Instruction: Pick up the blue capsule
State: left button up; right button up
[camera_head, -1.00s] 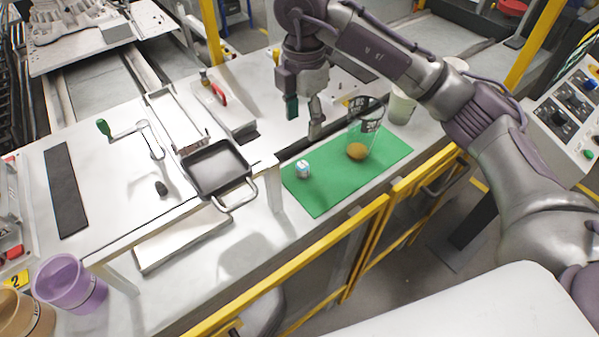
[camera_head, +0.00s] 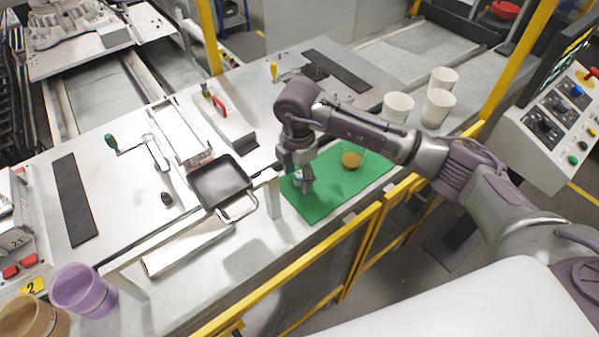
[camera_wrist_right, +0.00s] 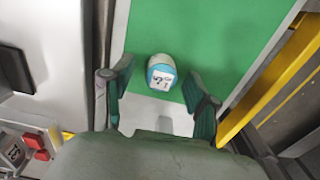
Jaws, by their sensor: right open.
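The blue capsule (camera_wrist_right: 161,73), light blue and white with dark marks on its face, is on the green mat (camera_wrist_right: 190,25). In the head view the capsule (camera_head: 297,178) is partly hidden by my right gripper (camera_head: 303,184), which points down over the mat's left part. In the right wrist view the open fingers of the gripper (camera_wrist_right: 157,72) stand to either side of the capsule, with gaps on both sides. How far the fingertips are above the mat is unclear. My left gripper is not in view.
White cups (camera_head: 437,108) are at the right. A black pan (camera_head: 221,182) is left of the mat. A yellow rail (camera_head: 345,235) runs along the front.

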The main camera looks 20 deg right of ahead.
jog(key=shift+f, duration=0.2)
jog(key=c, duration=1)
